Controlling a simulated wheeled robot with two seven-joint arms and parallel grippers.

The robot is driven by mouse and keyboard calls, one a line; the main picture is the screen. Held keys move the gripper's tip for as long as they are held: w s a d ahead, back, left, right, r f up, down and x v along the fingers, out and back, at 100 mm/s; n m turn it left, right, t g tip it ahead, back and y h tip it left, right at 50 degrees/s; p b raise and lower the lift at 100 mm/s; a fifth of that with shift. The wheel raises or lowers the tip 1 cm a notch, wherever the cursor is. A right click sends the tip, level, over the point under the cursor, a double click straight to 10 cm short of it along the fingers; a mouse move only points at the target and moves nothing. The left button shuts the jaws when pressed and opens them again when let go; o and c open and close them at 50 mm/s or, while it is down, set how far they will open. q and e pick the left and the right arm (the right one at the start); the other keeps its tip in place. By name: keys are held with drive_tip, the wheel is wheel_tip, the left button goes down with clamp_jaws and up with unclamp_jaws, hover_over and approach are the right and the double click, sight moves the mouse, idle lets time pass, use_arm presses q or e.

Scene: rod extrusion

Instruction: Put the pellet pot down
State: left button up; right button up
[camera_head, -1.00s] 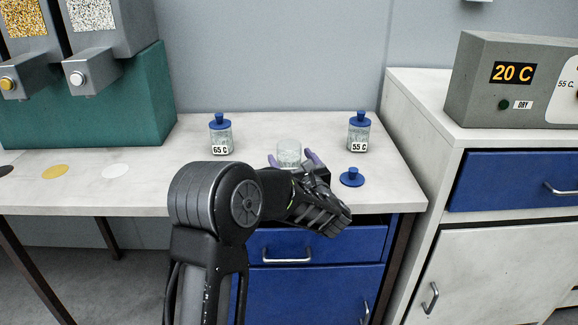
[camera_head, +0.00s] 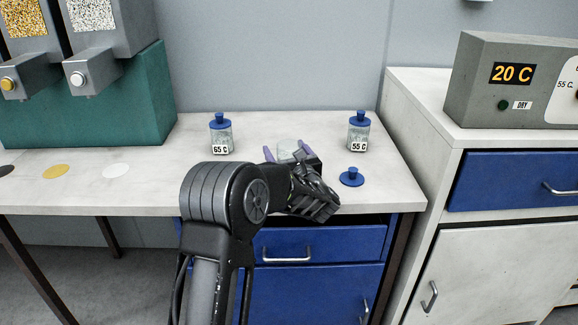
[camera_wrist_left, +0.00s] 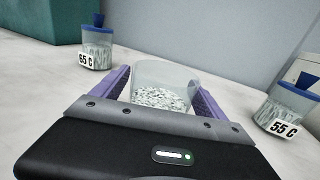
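The pellet pot is a clear, lidless cup (camera_head: 289,147) with pale pellets in its lower part. It shows best in the left wrist view (camera_wrist_left: 163,88), looking upright between the two purple fingers. My left gripper (camera_head: 286,152) comes at it from the front, one finger close against each side of the pot. It looks shut on the pot. The gripper hides the pot's base, so I cannot tell whether it touches the white table (camera_head: 232,182). My right gripper is not in view.
A blue-lidded 65 C jar (camera_head: 221,136) stands left of the pot, and a 55 C jar (camera_head: 359,133) stands to its right. A loose blue lid (camera_head: 351,178) lies near the table's right part. The table left of my arm is mostly clear.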

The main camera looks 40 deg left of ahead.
use_arm(q)
clamp_jaws()
idle(0.8)
